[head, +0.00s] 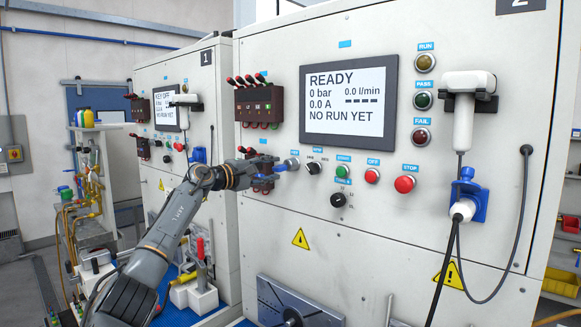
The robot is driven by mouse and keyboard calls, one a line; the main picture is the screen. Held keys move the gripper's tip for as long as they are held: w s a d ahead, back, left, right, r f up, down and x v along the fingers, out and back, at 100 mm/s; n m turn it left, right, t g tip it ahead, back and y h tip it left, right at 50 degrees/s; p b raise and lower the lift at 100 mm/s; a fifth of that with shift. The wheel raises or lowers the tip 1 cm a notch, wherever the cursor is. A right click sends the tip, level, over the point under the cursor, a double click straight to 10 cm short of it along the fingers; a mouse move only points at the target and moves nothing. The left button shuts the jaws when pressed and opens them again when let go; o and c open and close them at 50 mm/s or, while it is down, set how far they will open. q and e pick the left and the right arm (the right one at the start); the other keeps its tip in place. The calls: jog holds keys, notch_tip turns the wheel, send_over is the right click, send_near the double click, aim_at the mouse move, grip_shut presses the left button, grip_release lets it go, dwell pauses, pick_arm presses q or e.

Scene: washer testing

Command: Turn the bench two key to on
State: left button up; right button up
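Bench two (440,40), the nearer cabinet marked 2, has a screen (348,100) reading READY, 0 bar, 0.0 A and NO RUN YET. Its key switch (292,163) is at the left end of the control row below the screen, with a blue part showing at it. My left gripper (277,169) reaches in from the left, with its fingertips right at the key switch and partly covering it. I cannot tell whether the fingers grip the key or only surround it, and the key's angle is not clear. My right gripper is out of view.
Right of the key are a black knob (313,168), a green START button (342,170), red OFF (372,176) and STOP (404,184) buttons, and a lower selector (338,200). Bench one (145,75) stands behind at left, its screen reading KEY OFF. A cable (522,230) hangs at right.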

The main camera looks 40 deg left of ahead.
pick_arm(q)
jog(key=s+a, duration=0.1)
jog(key=s, duration=0.7)
jog(key=shift+s+a, duration=0.2)
jog(key=shift+s, duration=0.15)
